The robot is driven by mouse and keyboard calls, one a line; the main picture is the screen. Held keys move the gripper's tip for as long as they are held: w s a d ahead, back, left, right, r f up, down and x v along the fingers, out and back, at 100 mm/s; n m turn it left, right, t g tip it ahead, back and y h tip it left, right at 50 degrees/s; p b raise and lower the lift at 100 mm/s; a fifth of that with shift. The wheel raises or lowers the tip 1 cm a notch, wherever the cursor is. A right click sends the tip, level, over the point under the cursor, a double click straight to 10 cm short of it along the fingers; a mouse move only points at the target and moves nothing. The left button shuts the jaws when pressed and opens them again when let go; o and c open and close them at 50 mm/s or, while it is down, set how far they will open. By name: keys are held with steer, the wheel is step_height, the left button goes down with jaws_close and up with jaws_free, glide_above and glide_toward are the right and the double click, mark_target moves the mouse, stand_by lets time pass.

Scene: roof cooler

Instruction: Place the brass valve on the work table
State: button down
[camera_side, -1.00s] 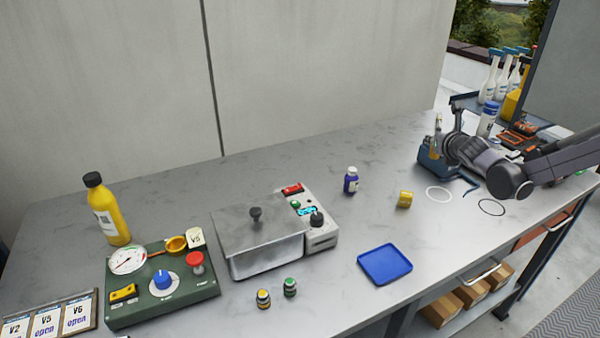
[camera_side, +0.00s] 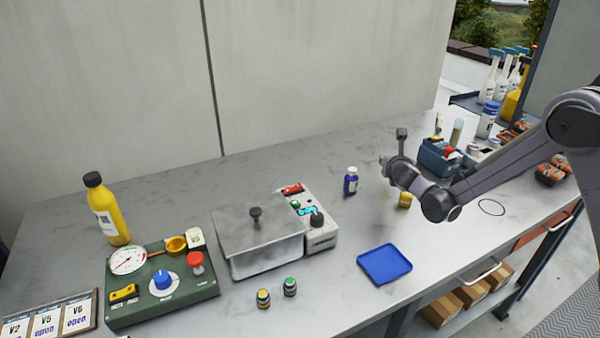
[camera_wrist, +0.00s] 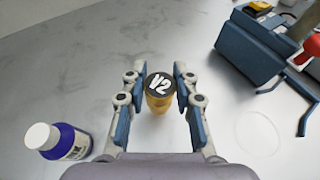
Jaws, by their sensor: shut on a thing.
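The brass valve (camera_wrist: 158,102), with a dark round top marked V2, is upright between the fingers of my gripper (camera_wrist: 160,90) in the wrist view. My gripper is shut on it. In the side view, my gripper (camera_side: 393,167) is over the work table (camera_side: 330,285), between the blue bottle and the toolbox. A small yellow piece (camera_side: 405,200) shows just under my wrist, partly hidden; I cannot tell whether it is the held valve. How close the valve is to the tabletop is unclear.
A purple-blue bottle (camera_side: 351,181) with a white cap stands left of my gripper; it also shows in the wrist view (camera_wrist: 68,143). A blue toolbox (camera_side: 440,160) is behind right. A white ring (camera_wrist: 257,133) marks the table. A blue tray (camera_side: 385,264) lies in front.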

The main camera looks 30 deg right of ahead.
steer(key=shift+f, duration=1.2)
steer(key=shift+f, duration=0.1)
steer(key=c, duration=1)
jaws_free()
steer(key=shift+c, duration=0.2)
